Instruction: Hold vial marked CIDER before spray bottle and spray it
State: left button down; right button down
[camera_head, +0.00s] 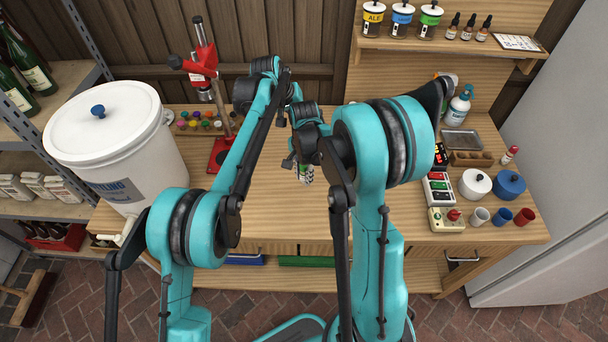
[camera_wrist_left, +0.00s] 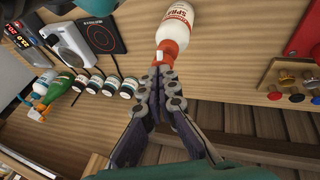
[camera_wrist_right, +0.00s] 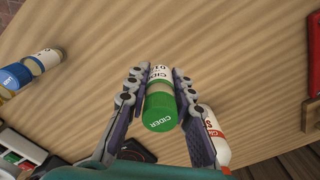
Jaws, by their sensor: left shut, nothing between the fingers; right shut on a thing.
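The vial marked CIDER (camera_wrist_right: 159,98), with a green cap and white label, is held between the two fingers of my right gripper (camera_wrist_right: 153,75). In the head view my right gripper (camera_head: 306,178) is low over the bench middle, partly hidden by my arm. In the right wrist view the spray bottle (camera_wrist_right: 217,138) shows partly behind the right-hand finger.
A white bucket (camera_head: 108,130) and a red stand (camera_head: 218,154) are at the left. Pots (camera_head: 475,183), cups and small devices (camera_head: 438,190) crowd the right of the bench. Jars (camera_head: 373,18) line the shelf. Bare wood (camera_head: 270,215) lies in the front middle.

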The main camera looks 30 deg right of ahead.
pick_arm(q)
jog(key=shift+f, duration=0.15)
jog(key=shift+f, duration=0.6)
jog(key=shift+r, duration=0.9)
jog(key=shift+f, duration=0.35)
dwell(0.3)
